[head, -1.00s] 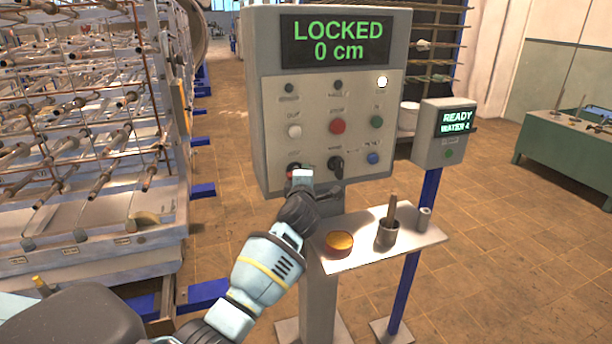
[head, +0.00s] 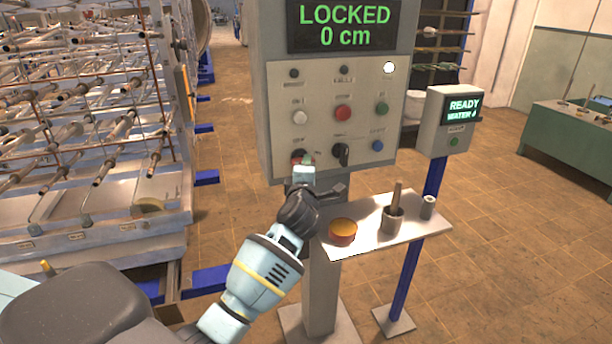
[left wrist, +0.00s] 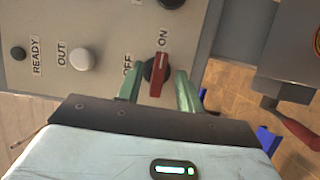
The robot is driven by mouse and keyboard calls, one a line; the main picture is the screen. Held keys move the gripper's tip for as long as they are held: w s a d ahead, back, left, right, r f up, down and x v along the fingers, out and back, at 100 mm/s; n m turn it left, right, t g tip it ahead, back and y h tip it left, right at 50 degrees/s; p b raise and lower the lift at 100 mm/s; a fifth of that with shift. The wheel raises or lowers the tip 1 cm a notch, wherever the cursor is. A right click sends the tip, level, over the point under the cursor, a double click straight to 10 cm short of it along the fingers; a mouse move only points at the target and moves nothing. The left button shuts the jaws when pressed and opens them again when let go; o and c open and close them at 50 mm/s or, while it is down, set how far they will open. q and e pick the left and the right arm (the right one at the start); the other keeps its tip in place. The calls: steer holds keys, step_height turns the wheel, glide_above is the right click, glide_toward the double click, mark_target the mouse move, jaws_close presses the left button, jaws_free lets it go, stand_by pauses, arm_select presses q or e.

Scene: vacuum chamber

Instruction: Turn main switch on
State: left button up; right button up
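The main switch is a red handle on a black round base (left wrist: 157,76), between OFF and ON labels in the left wrist view. Its handle lies along the line towards the ON label; which end is the pointer I cannot tell. In the head view the switch (head: 298,156) sits at the lower left of the grey control panel (head: 322,90), partly hidden by my gripper. My left gripper (left wrist: 160,90) has its green fingers on either side of the switch, with visible gaps beside the handle. It also shows in the head view (head: 304,165). My right gripper is not in view.
The panel's display (head: 345,26) reads LOCKED 0 cm. A black knob (head: 341,154) is close to the right of the switch. A shelf (head: 362,242) below holds an orange-topped tin (head: 342,232) and a mortar (head: 393,220). A rack (head: 90,120) stands left.

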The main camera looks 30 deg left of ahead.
arm_select(q)
steer(key=shift+v, duration=1.8)
steer(key=shift+r, duration=0.1)
steer(key=s+d+f+m+t+h, duration=0.1)
steer(key=s+d+f+m+h, duration=0.5)
steer(key=s+f+m, duration=0.4)
steer(key=s+d+f+m+t+h, duration=0.1)
steer(key=s+d+f+m+h, duration=0.4)
steer(key=s+d+f+m, duration=0.5)
steer(key=s+f+m+g+y, duration=0.1)
steer(key=s+f+m+g, duration=0.4)
steer(key=s+f, duration=1.1)
steer(key=s+g, duration=0.2)
steer(key=g, duration=0.1)
steer(key=shift+s+a, duration=0.25)
steer(key=shift+a, duration=0.1)
steer(key=shift+s+a, duration=0.1)
